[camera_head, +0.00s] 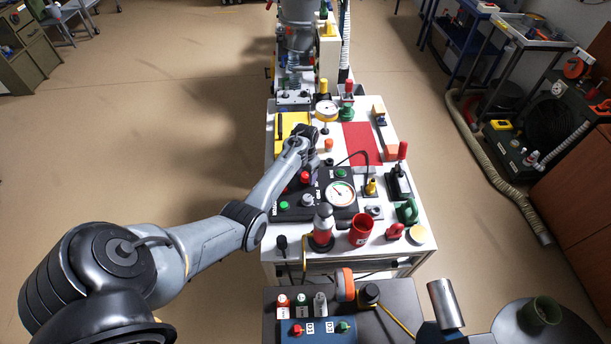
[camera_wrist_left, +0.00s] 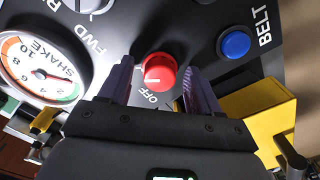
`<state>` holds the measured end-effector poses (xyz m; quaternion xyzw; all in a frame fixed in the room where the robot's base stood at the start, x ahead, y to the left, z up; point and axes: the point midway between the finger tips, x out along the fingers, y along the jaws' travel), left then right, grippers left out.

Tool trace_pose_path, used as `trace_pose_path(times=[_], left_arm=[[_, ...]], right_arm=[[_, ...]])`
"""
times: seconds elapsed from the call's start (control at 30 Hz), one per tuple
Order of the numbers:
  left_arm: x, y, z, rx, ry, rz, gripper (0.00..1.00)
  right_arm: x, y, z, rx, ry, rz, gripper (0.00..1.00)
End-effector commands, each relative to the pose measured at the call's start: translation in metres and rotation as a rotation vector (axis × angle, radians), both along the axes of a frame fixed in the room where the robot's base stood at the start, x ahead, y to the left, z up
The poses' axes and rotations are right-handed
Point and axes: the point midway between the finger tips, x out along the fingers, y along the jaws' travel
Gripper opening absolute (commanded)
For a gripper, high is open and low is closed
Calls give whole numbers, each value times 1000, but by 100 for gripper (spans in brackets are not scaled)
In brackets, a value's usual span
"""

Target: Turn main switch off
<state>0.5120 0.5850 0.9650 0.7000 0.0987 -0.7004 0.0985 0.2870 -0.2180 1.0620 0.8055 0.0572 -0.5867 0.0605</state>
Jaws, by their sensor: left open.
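A red round knob (camera_wrist_left: 159,72) sits on a black control panel, with the word OFF printed beside it in the left wrist view. I cannot tell for sure that this knob is the main switch. My left gripper (camera_wrist_left: 160,88) is open, with one purple finger on each side of the red knob. I cannot tell whether the fingers touch it. In the head view my left gripper (camera_head: 309,140) is over the far part of the black panel (camera_head: 322,212), and its fingertips are hidden. My right gripper is not in view.
A SHAKE gauge (camera_wrist_left: 42,70), a blue button (camera_wrist_left: 235,44) marked BELT and a yellow box (camera_wrist_left: 262,108) are close to the gripper. A red cup (camera_head: 361,230) and several small fittings crowd the near part of the white table (camera_head: 424,262). Open floor lies left.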

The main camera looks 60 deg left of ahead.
Motion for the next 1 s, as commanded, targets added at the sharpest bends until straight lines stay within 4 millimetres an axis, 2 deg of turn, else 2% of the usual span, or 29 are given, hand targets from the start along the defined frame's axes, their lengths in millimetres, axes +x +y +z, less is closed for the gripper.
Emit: trace_pose_path(times=[0.17, 0.53, 0.77, 1.0], left_arm=[[0, 0, 0, 0, 0, 0, 63], [0, 0, 0, 0, 0, 0, 8], [0, 0, 1, 0, 0, 14, 8], [0, -1, 3, -1, 1, 110, 8]], right_arm=[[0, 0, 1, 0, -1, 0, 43], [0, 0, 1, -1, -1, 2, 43], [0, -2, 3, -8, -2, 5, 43], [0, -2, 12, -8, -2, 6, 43]])
